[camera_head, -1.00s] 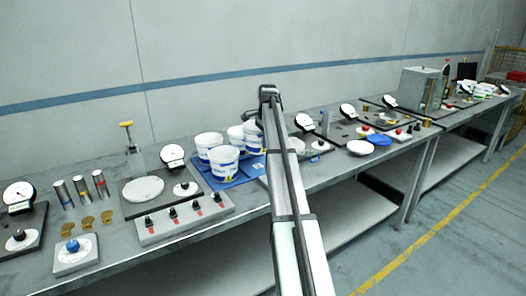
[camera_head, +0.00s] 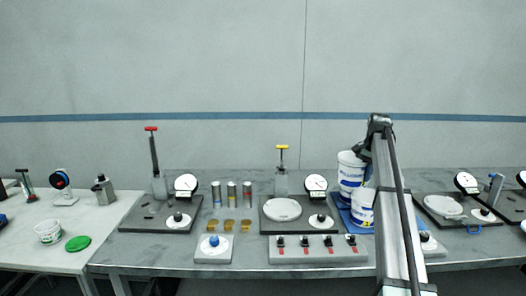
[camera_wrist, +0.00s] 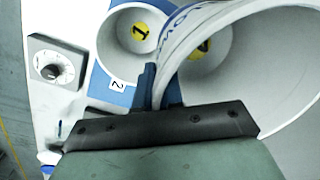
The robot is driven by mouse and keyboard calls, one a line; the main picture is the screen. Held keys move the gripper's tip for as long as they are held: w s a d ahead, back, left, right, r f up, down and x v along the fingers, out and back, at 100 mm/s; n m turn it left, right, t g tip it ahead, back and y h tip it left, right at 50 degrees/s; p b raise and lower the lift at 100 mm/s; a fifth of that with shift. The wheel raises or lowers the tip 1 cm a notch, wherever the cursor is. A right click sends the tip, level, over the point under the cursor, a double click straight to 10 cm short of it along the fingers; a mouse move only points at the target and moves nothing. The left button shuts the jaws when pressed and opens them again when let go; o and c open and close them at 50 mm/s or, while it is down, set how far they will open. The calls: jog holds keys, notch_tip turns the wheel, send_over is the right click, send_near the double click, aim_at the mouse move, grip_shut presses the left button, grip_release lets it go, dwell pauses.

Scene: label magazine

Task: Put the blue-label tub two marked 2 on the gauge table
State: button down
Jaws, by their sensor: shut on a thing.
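In the wrist view my gripper (camera_wrist: 161,88) is shut on the wall of a white tub (camera_wrist: 235,60) with blue lettering, near its rim. In the head view white tubs with blue print (camera_head: 350,172) stand at the blue mat (camera_head: 343,217); my arm hides the gripper. A round pale plate (camera_head: 282,209) sits by a dial gauge.
A grey box with several red-tipped knobs (camera_head: 318,249) lies at the bench front, left of my arm. Three upright cylinders (camera_head: 231,193) and a blue-knobbed box (camera_head: 213,248) are further left. Another dial-gauge station (camera_head: 445,206) stands right of my arm.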

jog(key=s+a+f+n, duration=0.1)
jog(key=s+a+n, duration=0.15)
jog(key=a, duration=0.45)
jog(key=s+a+f+n+g, duration=0.1)
jog(key=s+a+f+n, duration=0.1)
jog(key=a+n, duration=0.35)
jog(key=s+a+f+n, duration=0.1)
jog(key=s+a+n, duration=0.1)
jog(key=a, duration=0.7)
jog(key=shift+n, duration=0.3)
jog(key=w+d+r, duration=0.2)
jog(key=w, duration=0.5)
jog(key=w+d+r, duration=0.2)
jog(key=w+d, duration=0.1)
jog(key=w, duration=0.4)
jog(key=w+d+r, duration=0.2)
jog(key=w+d, duration=0.1)
jog(key=w, duration=0.4)
jog(key=shift+d+r, duration=0.15)
jog(key=shift+r, duration=0.2)
jog(key=w+d+f, duration=0.6)
jog(key=w+f, duration=0.1)
jog(key=w, duration=0.2)
jog(key=shift+w+f, duration=0.1)
jog(key=shift+f, duration=4.7)
jog(key=shift+f, duration=0.15)
